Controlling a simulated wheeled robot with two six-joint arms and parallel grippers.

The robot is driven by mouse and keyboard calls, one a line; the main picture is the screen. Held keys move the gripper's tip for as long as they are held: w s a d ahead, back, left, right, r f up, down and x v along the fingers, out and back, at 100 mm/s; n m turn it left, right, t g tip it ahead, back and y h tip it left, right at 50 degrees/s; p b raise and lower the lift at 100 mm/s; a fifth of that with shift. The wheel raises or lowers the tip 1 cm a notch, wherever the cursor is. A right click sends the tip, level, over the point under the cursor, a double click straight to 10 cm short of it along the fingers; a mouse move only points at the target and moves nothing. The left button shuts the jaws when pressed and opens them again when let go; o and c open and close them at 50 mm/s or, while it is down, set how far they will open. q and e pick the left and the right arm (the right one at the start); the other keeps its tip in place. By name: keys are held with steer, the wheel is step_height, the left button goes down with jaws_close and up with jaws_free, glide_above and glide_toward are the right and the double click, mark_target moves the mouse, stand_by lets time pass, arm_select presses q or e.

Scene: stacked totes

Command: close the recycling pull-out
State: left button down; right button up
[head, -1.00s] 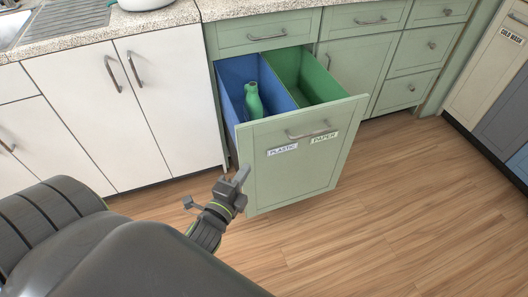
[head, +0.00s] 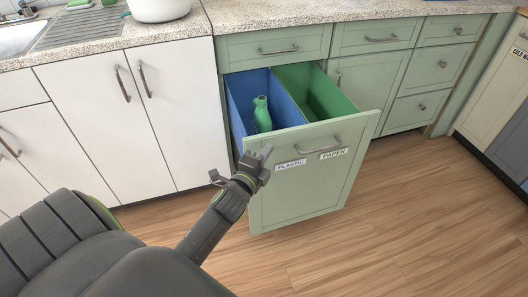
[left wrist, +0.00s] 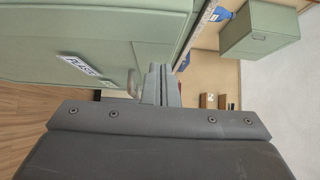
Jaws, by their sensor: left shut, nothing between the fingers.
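The recycling pull-out (head: 312,188) stands open, drawn out from the green cabinets. Its green front carries a bar handle (head: 320,146) and the labels PLASTIC and PAPER. Inside are a blue bin (head: 246,98) with a green bottle (head: 262,114) in it and an empty-looking green bin (head: 322,96). My left gripper (head: 262,156) is shut and empty, at the left part of the pull-out's front, left of the handle. In the left wrist view the fingers (left wrist: 160,84) point along the green front; I cannot tell whether they touch it. My right gripper is not in view.
White cabinets (head: 125,110) stand left of the pull-out, and green drawers (head: 424,70) to its right. A speckled counter (head: 290,22) runs above, with a white pot (head: 160,9). The wooden floor (head: 400,220) in front and to the right is clear.

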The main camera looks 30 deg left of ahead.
arm_select(q)
steer(key=shift+w+a, duration=0.4)
steer(key=shift+a, duration=0.15)
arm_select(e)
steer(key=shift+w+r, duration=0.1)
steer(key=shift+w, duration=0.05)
